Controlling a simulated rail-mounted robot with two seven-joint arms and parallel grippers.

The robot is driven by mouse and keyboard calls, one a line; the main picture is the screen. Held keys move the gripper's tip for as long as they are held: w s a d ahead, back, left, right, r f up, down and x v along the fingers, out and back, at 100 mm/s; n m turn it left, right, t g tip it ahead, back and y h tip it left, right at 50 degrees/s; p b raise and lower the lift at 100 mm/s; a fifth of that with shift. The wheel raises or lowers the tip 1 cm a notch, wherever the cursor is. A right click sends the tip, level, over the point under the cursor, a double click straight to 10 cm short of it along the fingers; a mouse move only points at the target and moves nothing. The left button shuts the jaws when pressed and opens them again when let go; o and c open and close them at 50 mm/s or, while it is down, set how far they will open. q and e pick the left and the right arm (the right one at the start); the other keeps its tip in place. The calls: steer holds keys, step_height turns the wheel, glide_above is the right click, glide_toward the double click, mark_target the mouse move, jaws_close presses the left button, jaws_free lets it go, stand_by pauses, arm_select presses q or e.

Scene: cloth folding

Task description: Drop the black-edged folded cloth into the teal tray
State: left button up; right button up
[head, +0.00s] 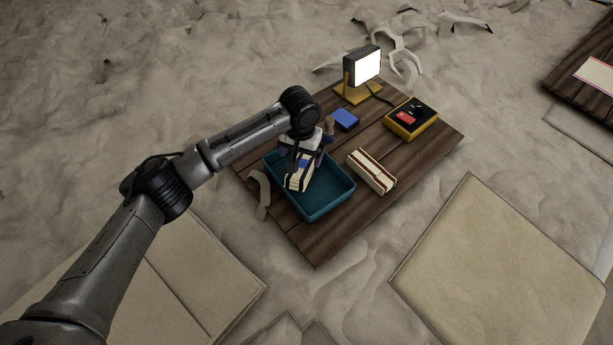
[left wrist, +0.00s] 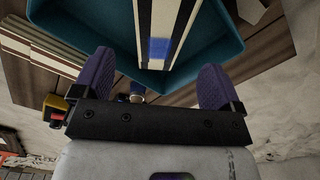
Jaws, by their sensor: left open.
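The black-edged folded cloth (head: 297,182), cream with black stripes and a blue patch, shows within the teal tray (head: 330,204) at its left part. I cannot tell whether it lies flat on the tray floor. In the left wrist view the cloth (left wrist: 164,22) shows lengthwise inside the walls of the tray (left wrist: 245,62). My left gripper (head: 303,160) is over the tray, close above the cloth. In the left wrist view its purple fingers (left wrist: 157,62) are spread wide, with nothing gripped between them. My right gripper is in neither view.
A red-brown-edged folded cloth (head: 371,172) lies on the wooden table (head: 318,243) right of the tray. A blue block (head: 346,119), a yellow box with a black top (head: 411,119) and a lit lamp (head: 362,68) stand farther back. The table's front corner is bare.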

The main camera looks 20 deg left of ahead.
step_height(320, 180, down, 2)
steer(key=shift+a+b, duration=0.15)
steer(key=shift+b, duration=0.85)
arm_select(q)
step_height(320, 180, up, 14)
